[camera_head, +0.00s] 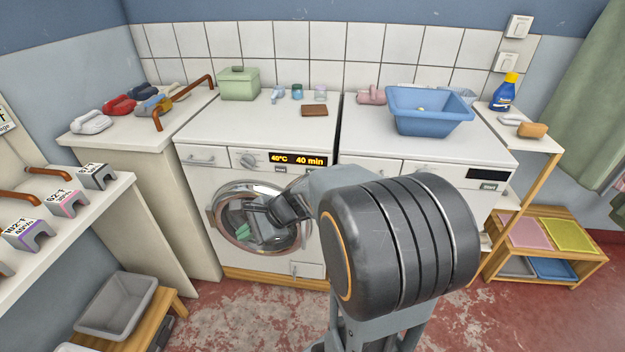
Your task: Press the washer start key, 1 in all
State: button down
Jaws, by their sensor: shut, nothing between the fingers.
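The washer (205,185) is the white machine on the left, with a round door and green cloth (245,230) inside. Its panel has a knob (248,161) and a lit display (298,160) reading 40°C and 40 min. The start key (279,169) is a small labelled key just under the display, in plain sight. My gripper (258,202) is shut and empty. My arm hides part of the washer's right side.
A second white machine on the right has a dark display (485,174) and its own start key (488,186). A blue basin (430,112) and a green box (238,84) stand on top. A shelf (95,205) juts in at left.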

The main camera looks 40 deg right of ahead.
jog(key=w+d+f+m+t+h+b, duration=0.1)
jog(key=w+d+f+m+t+h, duration=0.1)
jog(key=d+m, duration=0.6)
jog(key=w+d+f+m+t+h+b, duration=0.1)
jog(key=w+d+f+m+t+h, duration=0.2)
jog(key=d+m, duration=0.5)
jog(key=w+d+f+m+t+h+b, duration=0.1)
jog(key=w+d+f+m+t+h, duration=0.2)
jog(key=d+m, duration=0.5)
jog(key=w+f+m+t, duration=0.1)
jog(key=t, duration=0.1)
jog(key=shift+w+d+f+t, duration=0.35)
jog(key=shift+w+t, duration=0.05)
jog(key=w+d, duration=0.6)
jog(key=shift+w, duration=0.15)
jog(key=shift+w+d, duration=0.15)
dwell(0.5)
jog(key=shift+w+d, duration=0.15)
jog(key=shift+w, duration=0.05)
